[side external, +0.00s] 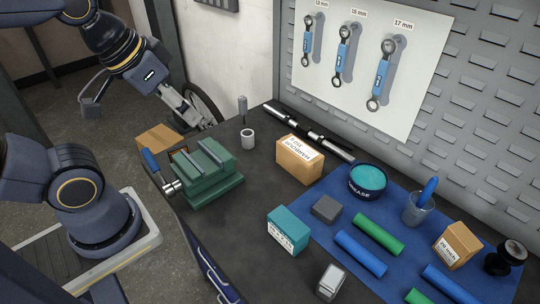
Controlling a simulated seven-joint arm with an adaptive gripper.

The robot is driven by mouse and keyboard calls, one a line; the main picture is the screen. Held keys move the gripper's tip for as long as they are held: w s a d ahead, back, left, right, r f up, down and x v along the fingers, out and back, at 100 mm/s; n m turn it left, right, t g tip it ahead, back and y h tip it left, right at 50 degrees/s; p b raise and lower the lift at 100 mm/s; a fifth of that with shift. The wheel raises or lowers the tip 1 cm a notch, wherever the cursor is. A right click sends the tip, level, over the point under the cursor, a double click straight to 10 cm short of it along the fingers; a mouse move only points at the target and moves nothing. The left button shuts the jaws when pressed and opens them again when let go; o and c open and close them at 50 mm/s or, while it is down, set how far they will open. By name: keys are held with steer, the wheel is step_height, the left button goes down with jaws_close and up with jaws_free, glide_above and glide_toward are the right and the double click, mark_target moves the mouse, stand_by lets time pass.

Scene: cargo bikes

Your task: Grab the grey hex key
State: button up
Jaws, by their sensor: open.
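I cannot make out a clear L-shaped grey hex key. A slim grey tool (243,106) stands upright over a small light-grey cup (248,139) behind the green vise; it may be the hex key, but it is too small to tell. My gripper (203,116) is at upper left, open and apart from the cup and tool, which are to its right. Nothing shows between its fingers. The green vise (213,182), with grey bars on its top and a blue handle, is below it.
Cardboard boxes (299,161) and a teal box (288,230) stand on the dark bench. A blue mat (330,210) at right holds a grease tub (367,183), blue and green cylinders and a cup. Wrenches (343,54) hang on the back panel. Dark bench is bare around the cup.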

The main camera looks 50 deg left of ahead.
steer(key=w+r+t, duration=0.1)
steer(key=w+r, duration=0.4)
steer(key=n+g+y, duration=0.2)
steer(key=n, duration=0.2)
glide_above(240, 99)
steer(key=s+d, duration=0.2)
steer(key=s, duration=0.2)
step_height(240, 99, down, 12)
steer(key=shift+g, duration=0.3)
steer(key=x, duration=1.1)
steer(key=shift+w+d, duration=0.15)
steer(key=shift+d, duration=0.15)
steer(key=x, duration=0.5)
steer(key=shift+s+a+f, duration=0.2)
steer(key=shift+s+f, duration=0.05)
steer(key=shift+f, duration=0.2)
